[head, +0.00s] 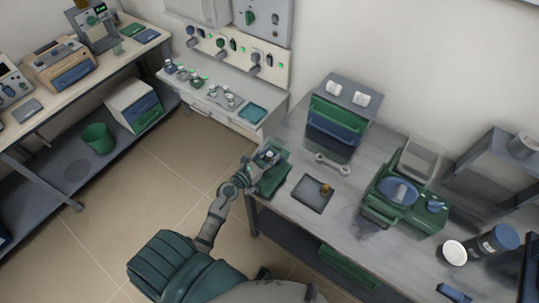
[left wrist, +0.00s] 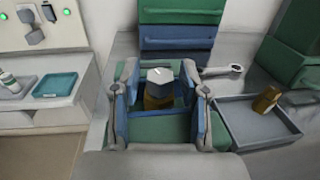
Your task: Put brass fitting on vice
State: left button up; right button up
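My left gripper (head: 266,156) is over a green block-like fixture (head: 274,180) at the near left corner of the grey workbench; I cannot tell whether this fixture is the vice. In the left wrist view my left gripper (left wrist: 160,72) has its fingers apart. Between them is a fitting with a grey six-sided top (left wrist: 160,76) and a brass-coloured lower part (left wrist: 158,100). Gaps show on both sides of it. Its base is partly hidden. Another brass fitting (head: 325,188) stands in a shallow grey tray (head: 311,200), also in the left wrist view (left wrist: 266,98). My right gripper is not in view.
A drawer unit (head: 336,118) stands behind the fixture, with a wrench (head: 332,164) in front of it. A green machine (head: 405,196) with a blue disc is right of the tray. A side counter (head: 216,110) holds small parts and a teal tray (head: 252,113).

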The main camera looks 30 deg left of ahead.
aim_at(267, 158)
pick_arm(q)
jog(key=shift+r, duration=0.1)
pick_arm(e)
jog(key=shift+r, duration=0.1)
pick_arm(q)
jog(key=v, duration=0.2)
jog(key=b+v, duration=0.1)
jog(key=v, duration=0.1)
jog(key=shift+s+a+f, duration=0.15)
jog(key=shift+s+f, duration=0.1)
jog(key=shift+s, duration=0.1)
jog(key=b+v, duration=0.2)
jog(key=v, duration=0.4)
jog(key=shift+s+r, duration=0.1)
jog(key=shift+s, duration=0.05)
jog(key=shift+s+a+r, duration=0.1)
jog(key=shift+s+r, duration=0.05)
jog(key=shift+s, duration=0.4)
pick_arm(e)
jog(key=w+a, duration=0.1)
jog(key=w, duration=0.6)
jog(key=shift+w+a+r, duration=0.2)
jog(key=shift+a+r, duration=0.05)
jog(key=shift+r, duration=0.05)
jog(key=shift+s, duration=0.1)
